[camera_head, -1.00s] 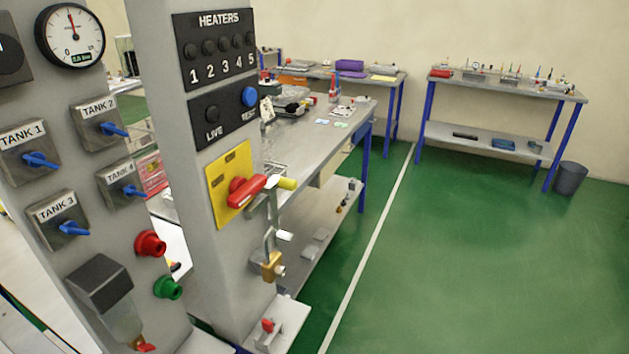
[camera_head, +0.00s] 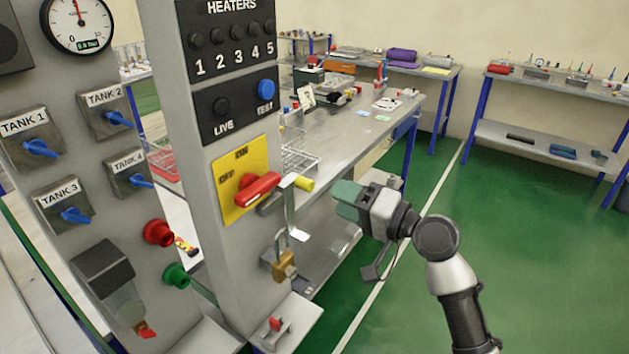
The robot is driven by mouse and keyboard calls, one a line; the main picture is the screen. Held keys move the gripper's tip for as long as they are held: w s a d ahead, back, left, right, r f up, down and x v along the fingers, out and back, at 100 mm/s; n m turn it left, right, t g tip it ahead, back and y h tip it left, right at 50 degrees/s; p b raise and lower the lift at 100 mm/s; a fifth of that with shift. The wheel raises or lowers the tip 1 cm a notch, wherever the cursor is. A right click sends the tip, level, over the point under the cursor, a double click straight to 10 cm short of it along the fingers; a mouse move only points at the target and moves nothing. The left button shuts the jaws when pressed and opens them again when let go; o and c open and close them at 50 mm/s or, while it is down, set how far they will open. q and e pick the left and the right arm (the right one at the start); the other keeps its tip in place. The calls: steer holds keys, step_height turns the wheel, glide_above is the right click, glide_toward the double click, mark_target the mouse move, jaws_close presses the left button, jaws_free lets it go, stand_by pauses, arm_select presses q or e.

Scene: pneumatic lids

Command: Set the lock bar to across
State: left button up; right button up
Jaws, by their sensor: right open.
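A red rotary switch handle (camera_head: 257,188) sits on a yellow plate (camera_head: 229,197) marked ON and OFF on the grey post. Beside it, a grey metal bar (camera_head: 271,203) with a yellow knob (camera_head: 304,184) sticks out to the right; this looks like the lock bar. A flat metal strip (camera_head: 290,212) stands upright by it. A brass padlock (camera_head: 284,265) hangs below. My right gripper (camera_head: 348,199), with green fingertips, is right of the yellow knob, pointing at it and apart from it in the picture. It holds nothing visible. My left gripper is out of view.
The post also carries heater buttons (camera_head: 232,50) and a blue test button (camera_head: 265,89). A panel with tank valves (camera_head: 72,214) and a gauge (camera_head: 78,22) stands at left. A workbench (camera_head: 345,135) lies behind the gripper. Green floor is open at right.

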mark_target(312, 186)
steer(key=p+x, duration=0.2)
steer(key=x, duration=0.5)
steer(key=shift+w+a, duration=0.15)
steer(key=shift+w, duration=0.05)
steer(key=shift+w+a, duration=0.3)
steer(key=shift+a, duration=0.2)
steer(key=shift+f, duration=0.1)
steer(key=shift+c, duration=0.8)
jaws_close()
